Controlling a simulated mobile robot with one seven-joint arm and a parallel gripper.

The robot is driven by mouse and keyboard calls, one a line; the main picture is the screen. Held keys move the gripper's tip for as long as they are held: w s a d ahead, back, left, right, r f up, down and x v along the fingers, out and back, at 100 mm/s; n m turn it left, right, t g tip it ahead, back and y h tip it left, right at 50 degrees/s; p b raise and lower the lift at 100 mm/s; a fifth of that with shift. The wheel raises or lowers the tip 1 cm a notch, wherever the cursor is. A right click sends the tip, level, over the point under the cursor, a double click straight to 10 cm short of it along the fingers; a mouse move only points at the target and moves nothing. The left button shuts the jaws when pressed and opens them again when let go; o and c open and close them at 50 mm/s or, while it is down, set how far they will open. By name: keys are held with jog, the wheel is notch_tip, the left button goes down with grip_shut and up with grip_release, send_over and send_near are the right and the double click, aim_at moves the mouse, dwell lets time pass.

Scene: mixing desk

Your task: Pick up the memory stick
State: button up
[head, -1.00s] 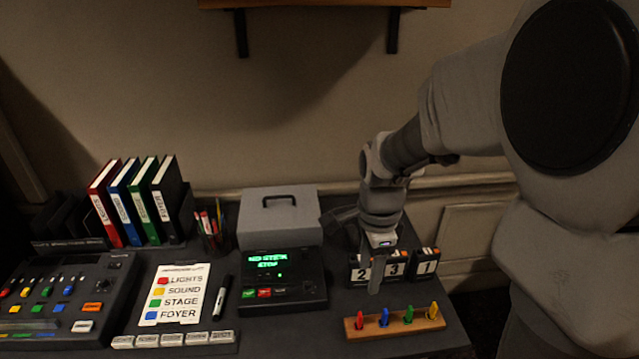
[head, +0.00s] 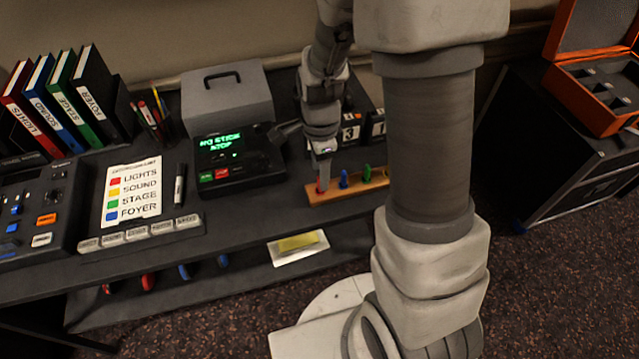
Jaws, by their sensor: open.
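The memory sticks stand upright in a row in a wooden holder (head: 332,193): a red stick (head: 321,187), a blue stick (head: 344,179) and a green stick (head: 367,173). The holder's right end is hidden behind my arm. My gripper (head: 322,175) is open and points down right at the red stick, with a finger partly covering it. I cannot tell whether the fingers touch it. The black player (head: 237,160) to the left shows "NO STICK STOP" in green.
A number block calendar (head: 350,131) stands just behind my gripper. A grey box (head: 228,95), a colour-label card (head: 134,190) and a marker (head: 179,185) lie left. A yellow pad (head: 298,243) is on the lower shelf. An orange case (head: 590,97) stands right.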

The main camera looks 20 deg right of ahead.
jog(key=f, duration=0.3)
jog(key=f+b, duration=0.1)
jog(key=f, duration=0.1)
jog(key=shift+w, duration=0.25)
grip_shut()
